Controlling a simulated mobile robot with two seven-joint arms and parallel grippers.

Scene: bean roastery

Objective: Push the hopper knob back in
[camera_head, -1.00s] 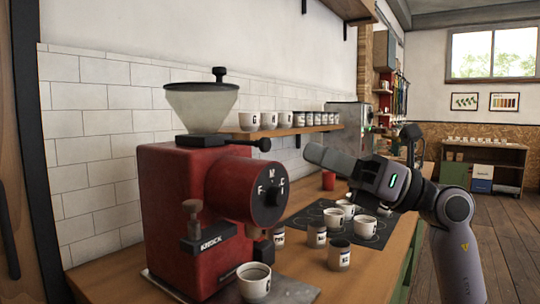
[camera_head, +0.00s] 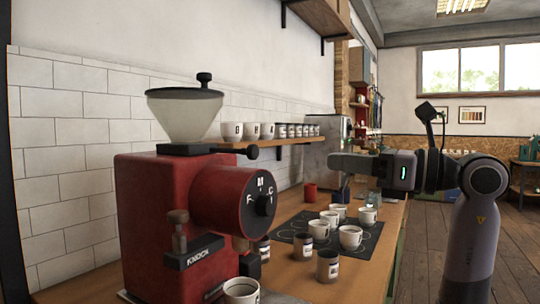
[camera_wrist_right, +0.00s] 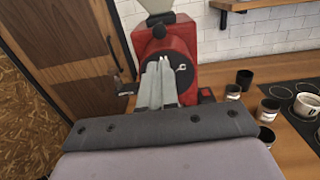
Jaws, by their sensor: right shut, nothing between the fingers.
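The hopper knob (camera_head: 252,152) is a black ball on a short dark rod. It sticks out to the right from the collar under the clear hopper (camera_head: 185,115) of the red grinder (camera_head: 150,215). In the right wrist view the knob (camera_wrist_right: 159,31) shows just above the grinder's round dial. My right gripper (camera_head: 332,160) is shut and empty. It is to the right of the knob, apart from it, and points left towards the grinder. Its closed fingers (camera_wrist_right: 158,64) overlap the dial in the wrist view. My left gripper is not in view.
A cup (camera_head: 242,290) stands below the grinder's front. Several cups and tins stand on and around a dark mat (camera_head: 372,233) on the wooden counter (camera_head: 360,275). A wall shelf (camera_head: 290,137) with cups runs behind. There is open air between gripper and knob.

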